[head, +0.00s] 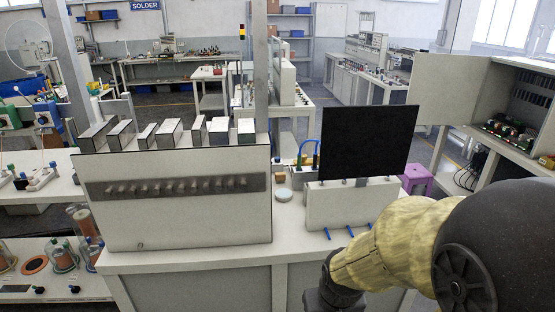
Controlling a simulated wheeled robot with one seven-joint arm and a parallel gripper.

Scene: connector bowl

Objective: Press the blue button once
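I cannot make out with certainty which thing is the blue button. Three small blue pieces, a left one (327,234), a middle one (350,232) and a right one (369,226), stick out at the foot of a white box (345,205) under a black screen (363,143). They look more like thin pegs than a button. My arm, with a yellowish sleeve, comes in from the lower right. Its dark wrist end is at the bottom, just below these blue pieces. The fingertips are not visible, cut off by the frame's lower edge.
A large white cabinet (180,205) with metal blocks (170,131) on top fills the bench's left half. A round white disc (284,194) and a tan block (283,168) lie between cabinet and box. Free bench top (240,255) shows in front. A purple stool (416,176) stands behind.

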